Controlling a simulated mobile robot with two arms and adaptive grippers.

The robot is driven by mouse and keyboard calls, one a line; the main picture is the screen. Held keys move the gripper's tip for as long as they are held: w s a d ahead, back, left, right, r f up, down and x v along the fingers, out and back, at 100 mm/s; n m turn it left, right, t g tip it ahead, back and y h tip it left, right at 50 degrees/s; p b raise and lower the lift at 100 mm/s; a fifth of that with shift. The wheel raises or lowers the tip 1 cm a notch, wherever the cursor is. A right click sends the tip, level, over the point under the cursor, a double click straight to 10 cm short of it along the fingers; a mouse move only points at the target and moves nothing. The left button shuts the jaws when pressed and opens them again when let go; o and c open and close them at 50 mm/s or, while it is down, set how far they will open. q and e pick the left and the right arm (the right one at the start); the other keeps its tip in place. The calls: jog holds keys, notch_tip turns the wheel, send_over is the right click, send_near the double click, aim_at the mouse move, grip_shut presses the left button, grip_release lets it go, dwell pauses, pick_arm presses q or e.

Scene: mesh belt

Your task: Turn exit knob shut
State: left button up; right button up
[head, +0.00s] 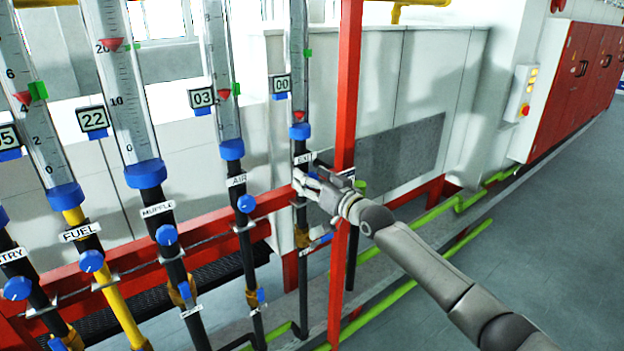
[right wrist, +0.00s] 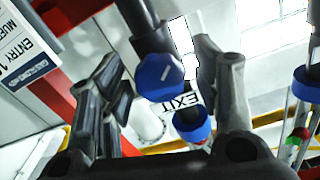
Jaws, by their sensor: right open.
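The exit knob is a blue knob (right wrist: 160,77) on a dark pipe, seen in the right wrist view between the two fingers of my right gripper (right wrist: 158,68). A gap shows on both sides of it, and the fingers are open. In the head view my right gripper (head: 304,182) is at the exit pipe, just below the EXIT label (head: 303,158), and covers most of the knob there. The EXIT label also shows in the right wrist view (right wrist: 178,102). The exit display (head: 281,86) reads 00, and the red float (head: 299,115) sits low in its tube. My left gripper is not in view.
A red upright post (head: 345,100) stands right beside my right gripper. To the left are the air knob (head: 246,203), muffle knob (head: 166,235) and fuel knob (head: 91,261). A red horizontal rail (head: 270,203) runs behind the pipes. The floor at right is clear.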

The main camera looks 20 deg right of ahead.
jog(key=shift+c, duration=0.2)
jog(key=c, duration=1)
